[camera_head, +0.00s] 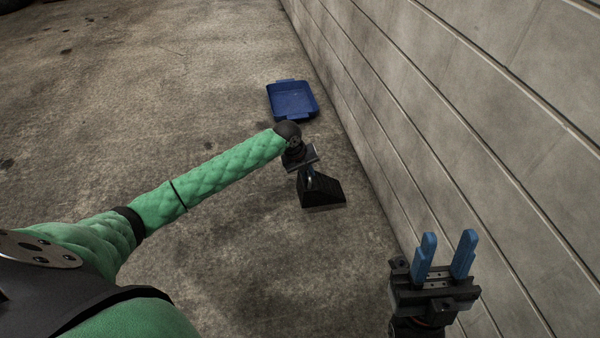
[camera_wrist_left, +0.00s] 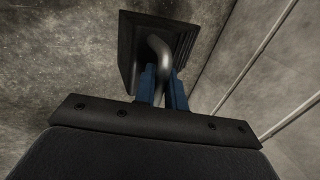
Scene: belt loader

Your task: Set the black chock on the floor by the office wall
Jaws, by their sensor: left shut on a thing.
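The black chock (camera_head: 322,192) is a dark ridged wedge beside the wall in the head view. My left gripper (camera_head: 308,171) reaches down to it and is shut on its handle. In the left wrist view the chock (camera_wrist_left: 128,50) has a grey bent handle (camera_wrist_left: 160,52) between the blue fingers of my left gripper (camera_wrist_left: 163,82). Whether the chock touches the floor (camera_head: 240,240) is hard to tell. My right gripper (camera_head: 445,255) is open and empty at the lower right, its two blue fingers apart. The office wall (camera_head: 480,120) runs along the right side.
A blue tray (camera_head: 292,115) lies on the floor near the wall, beyond the chock. The concrete floor left of the arm is mostly clear, with dark stains. The wall closely borders the right gripper and limits room there.

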